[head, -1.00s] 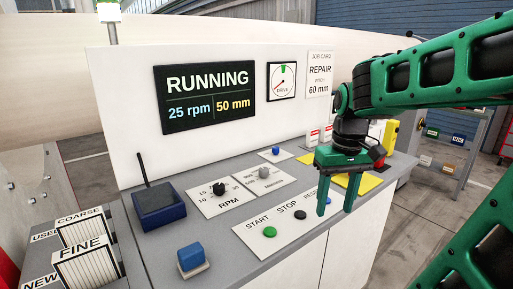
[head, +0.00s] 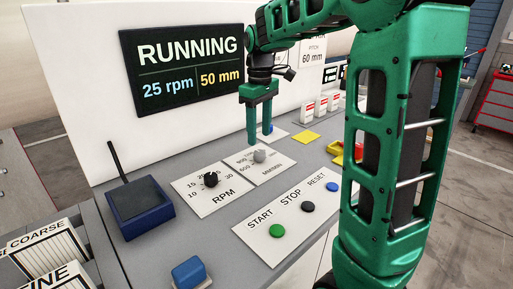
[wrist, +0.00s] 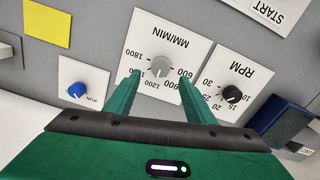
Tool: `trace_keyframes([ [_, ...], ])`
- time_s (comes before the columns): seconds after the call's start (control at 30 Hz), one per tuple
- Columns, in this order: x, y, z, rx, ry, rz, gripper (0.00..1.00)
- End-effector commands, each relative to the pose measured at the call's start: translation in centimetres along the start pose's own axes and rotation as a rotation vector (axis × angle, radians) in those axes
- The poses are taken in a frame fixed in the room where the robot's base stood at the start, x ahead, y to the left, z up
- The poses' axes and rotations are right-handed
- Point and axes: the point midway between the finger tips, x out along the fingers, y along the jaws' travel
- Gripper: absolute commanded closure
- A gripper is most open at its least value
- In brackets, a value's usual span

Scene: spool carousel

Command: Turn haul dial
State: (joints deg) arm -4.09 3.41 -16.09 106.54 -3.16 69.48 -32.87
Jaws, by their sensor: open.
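The grey dial (head: 261,156) sits on the white MM/MIN plate (head: 274,168), and no label reading "haul" is legible. It also shows in the wrist view (wrist: 160,66), just ahead of and between the fingertips. My gripper (head: 259,138) is open and empty, pointing down over the back of this plate. In the wrist view the gripper (wrist: 160,79) has one finger to each side of the dial's line, with the dial apart from both. The screen (head: 188,77) reads RUNNING, 25 rpm, 50 mm.
The black RPM knob (head: 210,180) is left of the grey dial. A blue knob (wrist: 76,90) is on the other side, on its own small plate. Start (head: 277,231), stop (head: 307,207) and reset (head: 333,187) buttons lie in front.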

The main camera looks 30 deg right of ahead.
Motion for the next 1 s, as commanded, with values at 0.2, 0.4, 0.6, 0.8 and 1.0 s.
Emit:
trace_keyframes([
  [0.2, 3.6, 0.0, 0.1, 0.001, -0.001, -0.001, 0.51],
  [0.4, 5.4, 0.0, 0.1, 0.002, -0.001, -0.001, 0.51],
  [0.6, 5.8, 0.0, 0.1, 0.002, 0.001, 0.000, 0.51],
  [0.8, 5.8, 0.0, 0.1, 0.002, 0.001, 0.000, 0.60],
  [1.0, 5.8, 0.0, 0.1, 0.003, 0.001, 0.000, 0.92],
])
